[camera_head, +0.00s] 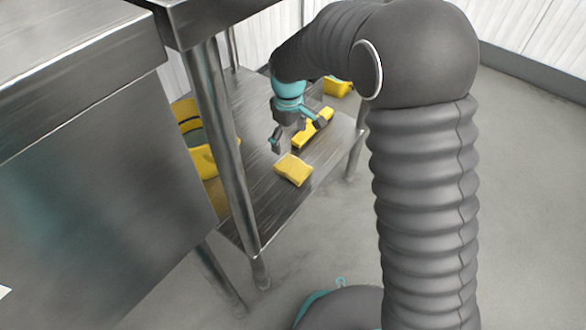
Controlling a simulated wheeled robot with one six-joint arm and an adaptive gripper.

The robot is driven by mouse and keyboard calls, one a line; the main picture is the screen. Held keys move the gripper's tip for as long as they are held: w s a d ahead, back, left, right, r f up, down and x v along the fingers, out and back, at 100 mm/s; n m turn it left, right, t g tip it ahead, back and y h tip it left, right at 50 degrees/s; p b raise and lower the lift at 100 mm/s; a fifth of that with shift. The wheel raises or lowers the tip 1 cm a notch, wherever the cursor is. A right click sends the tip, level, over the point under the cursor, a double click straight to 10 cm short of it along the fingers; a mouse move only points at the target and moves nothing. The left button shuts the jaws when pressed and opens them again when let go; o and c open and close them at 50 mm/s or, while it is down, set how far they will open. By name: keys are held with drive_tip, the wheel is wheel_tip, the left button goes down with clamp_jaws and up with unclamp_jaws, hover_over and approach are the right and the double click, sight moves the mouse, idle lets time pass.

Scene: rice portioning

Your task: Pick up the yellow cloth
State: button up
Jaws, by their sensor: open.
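A yellow folded piece that looks like the yellow cloth (293,169) lies flat near the front edge of the low metal shelf (275,205). My gripper (297,135) is open and empty, with its fingers spread, above and a little behind this piece. There is a visible gap between the fingers and the piece. A second, longer yellow piece (314,129) lies behind it, close to the right finger in the picture. I cannot tell for sure from its texture which piece is cloth.
A yellow bucket (203,160) stands at the shelf's left, partly hidden by a metal table leg (226,140). A yellow container (337,87) sits at the back right. The upper metal table (75,45) overhangs on the left. Open floor (530,180) lies to the right.

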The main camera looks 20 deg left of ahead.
sight(289, 163)
wheel_tip(289, 163, down, 4)
drive_tip(key=shift+r, duration=0.1)
drive_tip(key=shift+s+f+b, duration=0.2)
drive_tip(key=shift+f+b, duration=0.2)
drive_tip(key=shift+f, duration=0.95)
drive_tip(key=shift+s+f+b, duration=0.15)
drive_tip(key=shift+f+b, duration=0.2)
drive_tip(key=shift+f, duration=1)
drive_tip(key=shift+c, duration=0.3)
drive_tip(key=c, duration=1)
